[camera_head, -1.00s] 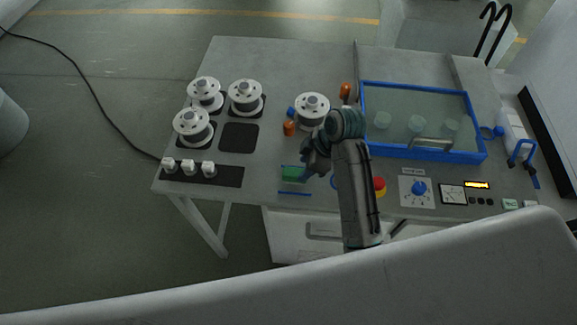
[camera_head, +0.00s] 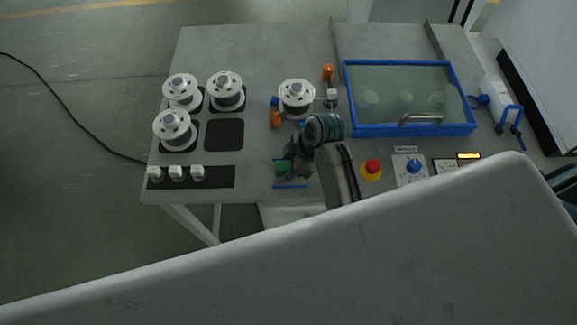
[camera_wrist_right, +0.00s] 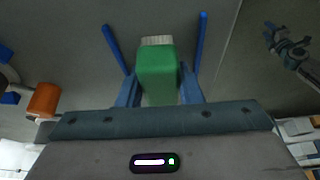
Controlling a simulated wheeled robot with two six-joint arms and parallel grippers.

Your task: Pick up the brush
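The brush is a green block (camera_wrist_right: 157,75) with pale bristles at its far end in the right wrist view. It also shows partly in the head view (camera_head: 281,168), on or just above the table between thin blue rods (camera_wrist_right: 201,45). My right gripper (camera_wrist_right: 160,82) has its two blue-grey fingers against both sides of the brush. In the head view this gripper (camera_head: 291,164) hides part of the brush. My left gripper (camera_wrist_right: 283,42) shows small at the top right of the right wrist view; its jaws are too small to judge.
White spools (camera_head: 226,91) stand at the table's left, another (camera_head: 297,98) just behind my right arm. Small orange (camera_head: 276,119) parts lie near it. A blue-framed tank (camera_head: 408,131) and a red stop button (camera_head: 373,166) are to the right. The dark square pad (camera_head: 224,135) is empty.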

